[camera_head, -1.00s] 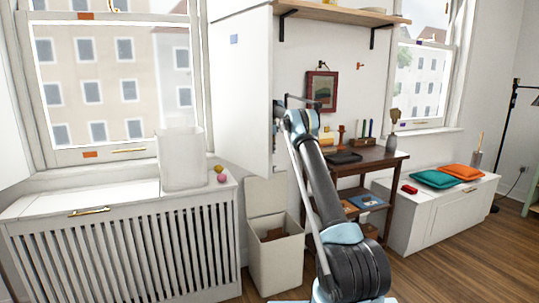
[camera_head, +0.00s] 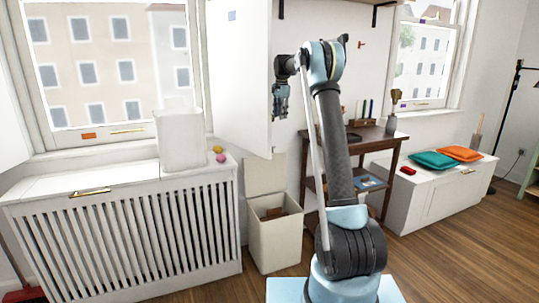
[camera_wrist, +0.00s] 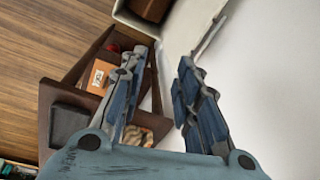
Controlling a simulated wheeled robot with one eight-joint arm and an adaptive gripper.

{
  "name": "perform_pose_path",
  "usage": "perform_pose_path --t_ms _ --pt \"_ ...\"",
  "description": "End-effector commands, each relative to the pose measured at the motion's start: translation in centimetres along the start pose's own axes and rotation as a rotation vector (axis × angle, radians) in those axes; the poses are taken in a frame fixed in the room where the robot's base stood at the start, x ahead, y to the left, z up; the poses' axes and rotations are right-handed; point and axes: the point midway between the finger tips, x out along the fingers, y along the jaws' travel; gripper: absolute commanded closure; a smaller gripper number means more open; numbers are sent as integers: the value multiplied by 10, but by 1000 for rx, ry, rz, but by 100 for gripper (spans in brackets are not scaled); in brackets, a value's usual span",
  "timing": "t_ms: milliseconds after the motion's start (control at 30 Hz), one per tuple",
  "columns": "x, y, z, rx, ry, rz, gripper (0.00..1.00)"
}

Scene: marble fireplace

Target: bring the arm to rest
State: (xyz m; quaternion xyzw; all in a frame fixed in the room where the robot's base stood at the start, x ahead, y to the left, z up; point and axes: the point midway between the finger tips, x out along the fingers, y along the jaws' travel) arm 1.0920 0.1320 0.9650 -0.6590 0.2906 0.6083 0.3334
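My gripper (camera_head: 281,101) hangs fingers down in the head view, in front of the right edge of a white cabinet door panel (camera_head: 238,80). My arm rises from its base and bends over at the top toward the gripper. In the wrist view my gripper (camera_wrist: 163,60) has its two blue-grey fingers apart, with nothing held between them. Whether it touches the door cannot be told from the head view.
A white bin (camera_head: 276,238) with its lid up stands below the gripper. A dark wooden desk (camera_head: 372,144) is behind my arm. A slatted radiator cover (camera_head: 125,240) is at left, a white bench (camera_head: 432,198) at right. Wood floor at right front is clear.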

Motion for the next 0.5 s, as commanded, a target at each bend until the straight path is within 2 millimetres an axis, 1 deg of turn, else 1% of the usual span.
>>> perform_pose_path --t_ms 33,200,367,500 --pt "-9 13 4 -17 1 -1 70" --pt "-32 54 17 -83 7 -6 70" --pt "-49 95 32 -147 13 -11 70" --pt "-60 133 46 -201 18 -15 70"
